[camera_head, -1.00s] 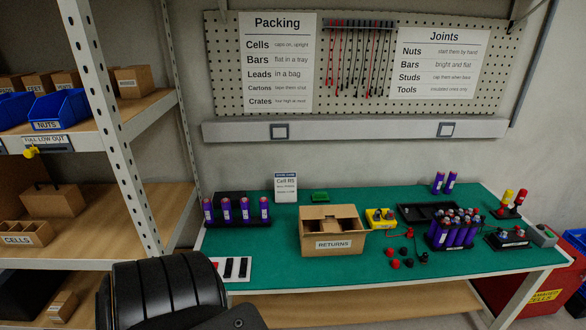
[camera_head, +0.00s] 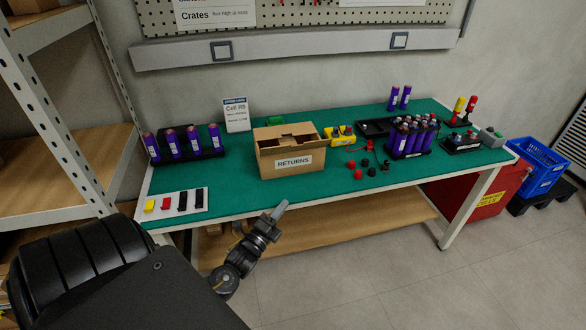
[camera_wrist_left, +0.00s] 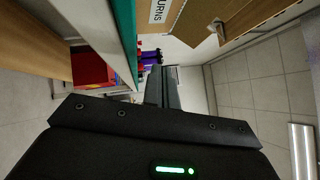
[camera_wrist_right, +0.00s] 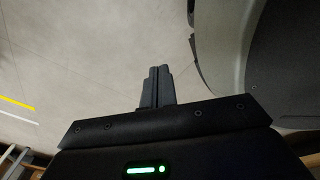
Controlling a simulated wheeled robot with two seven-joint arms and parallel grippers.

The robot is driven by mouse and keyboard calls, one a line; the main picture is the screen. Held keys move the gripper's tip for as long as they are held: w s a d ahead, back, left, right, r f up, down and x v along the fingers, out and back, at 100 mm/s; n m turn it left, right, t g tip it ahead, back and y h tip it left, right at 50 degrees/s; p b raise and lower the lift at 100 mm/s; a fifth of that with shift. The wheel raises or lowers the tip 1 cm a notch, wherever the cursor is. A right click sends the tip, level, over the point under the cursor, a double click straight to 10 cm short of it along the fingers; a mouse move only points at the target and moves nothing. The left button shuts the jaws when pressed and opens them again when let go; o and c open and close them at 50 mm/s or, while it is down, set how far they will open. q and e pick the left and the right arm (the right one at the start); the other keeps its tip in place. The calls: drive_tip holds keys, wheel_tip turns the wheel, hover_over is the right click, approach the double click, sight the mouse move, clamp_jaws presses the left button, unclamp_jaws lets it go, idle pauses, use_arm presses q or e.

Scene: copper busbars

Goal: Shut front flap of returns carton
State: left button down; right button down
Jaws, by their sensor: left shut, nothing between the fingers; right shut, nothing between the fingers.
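The returns carton (camera_head: 264,162) is a brown box with a white RETURNS label, standing near the front edge of the green bench top. Its top shows brown flap pieces with dark gaps between them; I cannot tell the front flap's exact angle. My left gripper (camera_head: 281,208) is shut and empty, in front of and below the carton, apart from it. In the left wrist view, its fingers (camera_wrist_left: 160,86) point along the bench edge, and part of the carton (camera_wrist_left: 235,15) shows at the top. My right gripper (camera_wrist_right: 157,86) is shut and empty above bare floor, out of the head view.
The green bench (camera_head: 230,193) has a strip of coloured pieces (camera_head: 176,203) at front left and a rack of purple cells (camera_head: 185,146) behind. A yellow block (camera_head: 341,139) and loose red and black caps (camera_head: 360,168) lie right of the carton. Shelving (camera_head: 60,130) stands left.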

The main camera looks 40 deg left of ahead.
sight(301, 146)
use_arm(q)
drive_tip(key=shift+s+a+r+m+t+h, duration=0.1)
drive_tip(key=shift+a+r+m+t+h, duration=0.1)
drive_tip(key=shift+r+m+t, duration=0.4)
drive_tip(key=shift+a+r+m+t+h, duration=0.15)
drive_tip(key=shift+a+r+m+t, duration=0.15)
drive_tip(key=shift+r+m, duration=0.55)
drive_tip(key=shift+s+a+r+m+t+h, duration=0.15)
drive_tip(key=shift+r+m+t, duration=0.4)
drive_tip(key=shift+r, duration=0.3)
use_arm(e)
drive_tip(key=shift+s+a+f, duration=0.15)
drive_tip(key=shift+a+f, duration=0.05)
